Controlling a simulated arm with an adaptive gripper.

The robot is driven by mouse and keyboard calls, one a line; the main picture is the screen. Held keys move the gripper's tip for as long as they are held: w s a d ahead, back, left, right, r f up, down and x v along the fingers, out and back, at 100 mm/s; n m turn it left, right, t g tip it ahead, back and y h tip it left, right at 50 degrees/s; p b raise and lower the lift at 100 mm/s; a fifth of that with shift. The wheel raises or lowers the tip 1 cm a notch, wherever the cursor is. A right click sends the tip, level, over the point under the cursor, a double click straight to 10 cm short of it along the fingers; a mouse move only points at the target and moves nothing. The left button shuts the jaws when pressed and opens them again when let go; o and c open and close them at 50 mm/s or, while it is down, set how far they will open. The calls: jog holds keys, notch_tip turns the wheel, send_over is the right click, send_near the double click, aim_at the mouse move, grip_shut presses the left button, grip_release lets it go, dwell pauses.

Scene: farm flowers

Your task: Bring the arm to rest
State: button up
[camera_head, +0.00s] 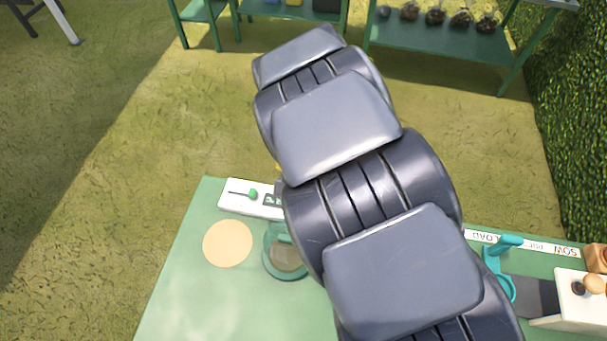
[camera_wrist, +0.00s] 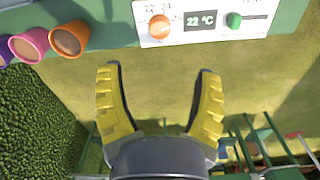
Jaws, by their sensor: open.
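My gripper (camera_wrist: 158,75) shows in the wrist view with two yellow ridged fingers spread wide. It is open, and only grass shows between the fingers. It points toward the edge of the green table (camera_wrist: 108,32), where a white control panel (camera_wrist: 203,20) sits just beyond the fingertips. In the head view my dark arm crosses the middle of the picture and hides the gripper and part of the green table (camera_head: 180,300).
The panel has an orange knob (camera_wrist: 159,27), a "22 °C" display and a green slider (camera_wrist: 234,20). An orange pot (camera_wrist: 68,41) and a pink pot (camera_wrist: 29,45) stand beside it. A round tan disc (camera_head: 228,243) lies on the table. Green shelves (camera_head: 440,40) and a hedge (camera_head: 575,130) stand behind.

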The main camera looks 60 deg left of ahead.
dwell(0.4)
jog(key=w+d+r+m, duration=0.1)
jog(key=w+d+r, duration=0.3)
jog(key=w+d, duration=0.15)
jog(key=w+d+r+m, duration=0.2)
jog(key=w+d+r, duration=0.15)
jog(key=d, duration=0.35)
jog(key=d+r+m, duration=0.1)
jog(key=d+r, duration=0.2)
jog(key=d, duration=0.5)
jog(key=d+r+m, duration=0.1)
jog(key=d+r, duration=0.2)
jog(key=d, duration=0.4)
jog(key=s+d+r+m+g, duration=0.1)
jog(key=s+d+r, duration=0.1)
jog(key=s+d, duration=1.1)
jog(key=shift+s+d+m+g, duration=0.15)
jog(key=shift+s+m+g, duration=0.15)
jog(key=shift+g, duration=0.1)
jog(key=shift+w, duration=0.1)
